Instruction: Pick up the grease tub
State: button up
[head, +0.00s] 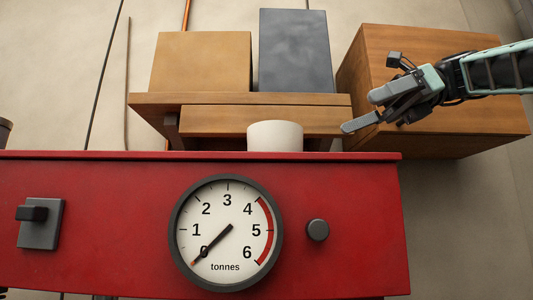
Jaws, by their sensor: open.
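A plain off-white round tub (275,137), which looks like the grease tub, stands behind the top edge of the red panel in the head view. Its lower part is hidden by that edge, and no label shows. My gripper (358,112) comes in from the right, above and to the right of the tub. Its grey fingers are apart and point left, with nothing between them. The lower fingertip is a short way right of the tub and does not appear to touch it.
The red panel (120,220) carries a dial gauge (228,251), a switch (40,223) and a knob (317,230). Behind the tub is a wooden table (265,120) bearing a tan box (200,62) and a dark grey block (295,50). A large wooden box (450,130) lies behind my gripper.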

send_near(275, 143)
jog(key=w+a, duration=0.2)
jog(key=w+a+f+p, duration=0.1)
jog(key=w, duration=0.1)
jog(key=shift+w+a, duration=0.15)
jog(key=shift+a, duration=0.25)
jog(key=shift+p+x, duration=0.95)
jog(key=shift+x, duration=1.75)
jog(key=shift+r, duration=0.1)
jog(key=c, duration=1.3)
jog(key=shift+r, duration=0.1)
